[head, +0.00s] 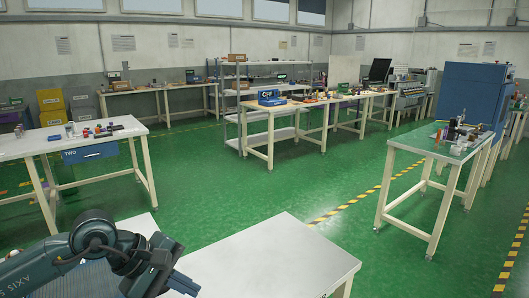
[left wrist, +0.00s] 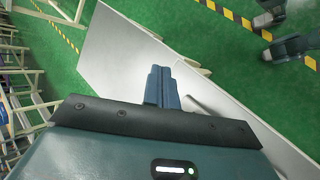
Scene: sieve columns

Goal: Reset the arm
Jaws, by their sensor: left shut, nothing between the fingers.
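My left arm comes in from the lower left of the head view, and its left gripper (head: 182,284) is at the bottom edge, partly cut off. In the left wrist view the left gripper (left wrist: 163,70) has its two blue-grey fingers together with nothing between them. The fingers show in front of a pale tabletop (left wrist: 112,52), apparently above it; I cannot tell the height. My right gripper does not show clearly in either view.
A bare pale table (head: 285,255) stands close in front. A white table (head: 25,143) with small items and a blue bin (head: 90,153) is at the left. A work table (head: 425,139) is at the right. Open green floor (head: 290,180) lies between them.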

